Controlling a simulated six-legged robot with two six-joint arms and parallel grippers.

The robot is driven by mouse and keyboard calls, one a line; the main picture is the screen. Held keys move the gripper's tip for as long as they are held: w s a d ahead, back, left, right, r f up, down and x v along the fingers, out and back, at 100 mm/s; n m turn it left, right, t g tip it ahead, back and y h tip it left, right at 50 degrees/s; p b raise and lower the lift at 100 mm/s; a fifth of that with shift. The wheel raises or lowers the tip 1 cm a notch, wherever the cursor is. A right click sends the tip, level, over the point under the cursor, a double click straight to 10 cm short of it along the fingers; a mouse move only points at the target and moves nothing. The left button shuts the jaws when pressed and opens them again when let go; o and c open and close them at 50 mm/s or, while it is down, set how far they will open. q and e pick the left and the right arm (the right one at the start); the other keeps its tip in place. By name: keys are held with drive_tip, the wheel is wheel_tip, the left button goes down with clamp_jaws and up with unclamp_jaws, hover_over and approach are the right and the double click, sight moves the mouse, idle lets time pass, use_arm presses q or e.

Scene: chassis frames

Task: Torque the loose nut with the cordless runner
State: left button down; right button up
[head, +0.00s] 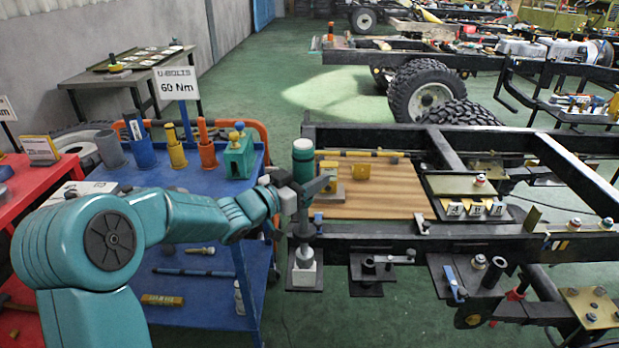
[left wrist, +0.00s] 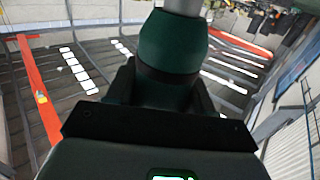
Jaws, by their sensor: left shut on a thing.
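The cordless runner (head: 303,163) is a green and dark upright tool with a grey lower part. My left gripper (head: 297,192) is shut around it in the head view. The runner's lower end reaches down to a silver fitting on a pale block (head: 304,275) at the near side of the black chassis rail. Whether it touches a nut there is hidden. In the left wrist view the runner's dark green body (left wrist: 172,45) stands between the dark fingers. Silver nuts also show on brackets to the right, one of them on a near plate (head: 478,262); I cannot tell which is loose.
A blue cart (head: 215,262) with coloured holders stands at the left under a "U-BOLTS 60 Nm" sign (head: 176,83). A wooden board (head: 385,205) lies on the chassis with yellow blocks. Black rails (head: 440,241) and brackets crowd the right. Green floor is open behind.

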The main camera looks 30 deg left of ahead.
sight(309, 159)
use_arm(q)
drive_tip(key=shift+f+b, duration=1.6)
idle(2.2)
drive_tip(key=shift+f, duration=0.35)
idle(1.2)
drive_tip(key=shift+r, duration=0.1)
drive_tip(key=shift+r+p, duration=1)
drive_tip(key=shift+r, duration=0.7)
wheel_tip(309, 159, up, 5)
drive_tip(key=p, duration=0.4)
drive_tip(key=shift+r, duration=0.1)
